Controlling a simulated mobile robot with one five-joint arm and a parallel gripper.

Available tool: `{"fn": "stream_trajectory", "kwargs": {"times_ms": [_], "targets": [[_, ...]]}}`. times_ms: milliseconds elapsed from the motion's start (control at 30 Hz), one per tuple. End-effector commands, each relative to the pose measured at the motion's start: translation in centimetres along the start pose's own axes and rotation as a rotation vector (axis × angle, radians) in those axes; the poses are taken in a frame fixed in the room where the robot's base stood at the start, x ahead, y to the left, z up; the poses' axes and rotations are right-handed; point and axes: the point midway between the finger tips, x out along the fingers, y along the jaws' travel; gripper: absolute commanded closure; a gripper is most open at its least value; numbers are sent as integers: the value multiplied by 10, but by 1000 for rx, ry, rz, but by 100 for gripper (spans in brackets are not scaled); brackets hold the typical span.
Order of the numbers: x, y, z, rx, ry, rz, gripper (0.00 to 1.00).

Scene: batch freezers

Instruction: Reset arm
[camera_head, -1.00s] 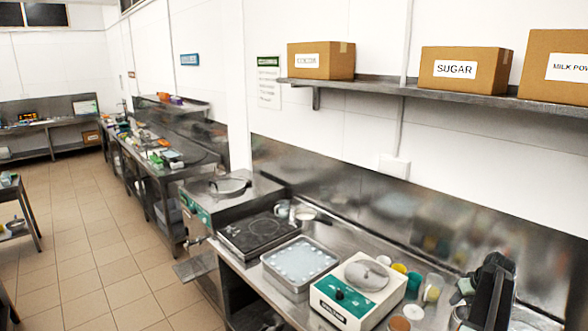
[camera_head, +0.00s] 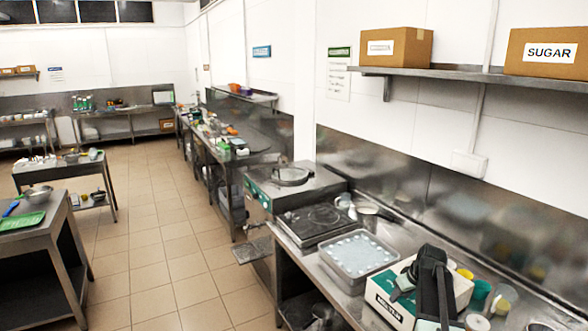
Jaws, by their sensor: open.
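My arm with my gripper (camera_head: 420,282) shows as a dark, upright shape at the lower right.
A tray of white rounds (camera_head: 358,285), a black hob (camera_head: 312,222) and several small tubs (camera_head: 480,290) stand on the counter. A shelf (camera_head: 450,73) with cardboard boxes (camera_head: 397,47) hangs above. A steel table (camera_head: 35,240) stands at left. The tiled floor (camera_head: 155,265) between is clear.

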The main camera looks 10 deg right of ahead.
Motion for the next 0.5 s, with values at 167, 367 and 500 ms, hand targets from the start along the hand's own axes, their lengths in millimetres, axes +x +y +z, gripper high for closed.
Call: {"fn": "stream_trajectory", "kwargs": {"times_ms": [167, 367, 500], "targets": [[48, -158, -19, -146, -62, -72, 59], [70, -308, 8, -223, -164, -112, 59], [67, -373, 54, -185, -257, -91, 59]]}}
